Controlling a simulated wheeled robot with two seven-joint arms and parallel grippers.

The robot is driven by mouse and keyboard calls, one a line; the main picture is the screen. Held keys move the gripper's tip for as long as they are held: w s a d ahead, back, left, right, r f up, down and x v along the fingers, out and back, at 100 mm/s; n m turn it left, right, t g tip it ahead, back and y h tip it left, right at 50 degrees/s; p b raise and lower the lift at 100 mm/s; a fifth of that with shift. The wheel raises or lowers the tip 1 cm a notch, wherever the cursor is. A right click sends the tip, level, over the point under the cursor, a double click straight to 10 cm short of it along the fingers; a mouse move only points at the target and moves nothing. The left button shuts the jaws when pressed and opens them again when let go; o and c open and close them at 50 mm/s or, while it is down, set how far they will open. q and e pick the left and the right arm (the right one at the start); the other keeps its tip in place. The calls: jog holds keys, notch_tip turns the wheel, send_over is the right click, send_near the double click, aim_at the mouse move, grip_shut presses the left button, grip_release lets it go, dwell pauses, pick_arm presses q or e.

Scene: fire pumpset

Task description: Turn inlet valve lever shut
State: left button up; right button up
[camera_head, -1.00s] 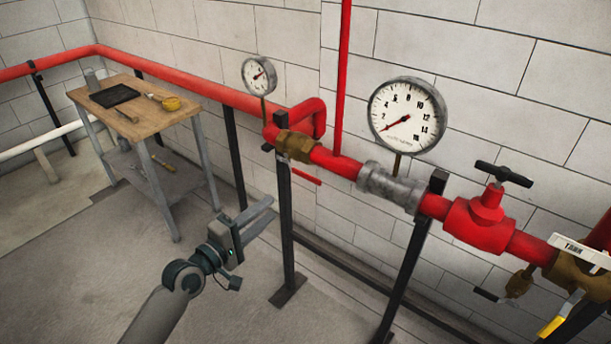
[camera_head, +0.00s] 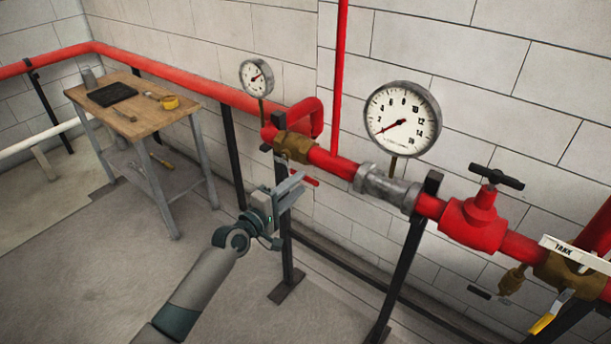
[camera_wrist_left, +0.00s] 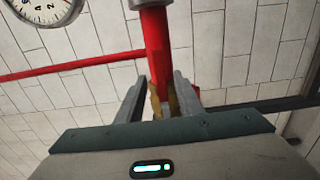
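The brass inlet valve (camera_head: 293,147) sits on the red pipe under the small gauge. Its red lever (camera_head: 313,181) hangs below and to the right, partly hidden behind my left gripper (camera_head: 293,187). That gripper is just below the valve and reaches up toward the lever; I cannot tell whether it touches. In the left wrist view the gripper (camera_wrist_left: 159,97) has its fingers apart, with brass-coloured metal (camera_wrist_left: 172,100) showing in the gap and a red pipe (camera_wrist_left: 155,40) beyond. The lever cannot be clearly told apart there. My right gripper is out of view.
A black post (camera_head: 286,245) stands under the valve, close to my left gripper. A large gauge (camera_head: 402,119), a red valve with a black handle (camera_head: 475,218) and a labelled tank valve (camera_head: 570,270) lie to the right. A wooden table (camera_head: 150,122) stands at left. The floor between is clear.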

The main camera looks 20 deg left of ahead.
aim_at(305, 179)
pick_arm(q)
jog(key=shift+x, duration=2.25)
jog(key=shift+c, duration=0.7)
grip_shut()
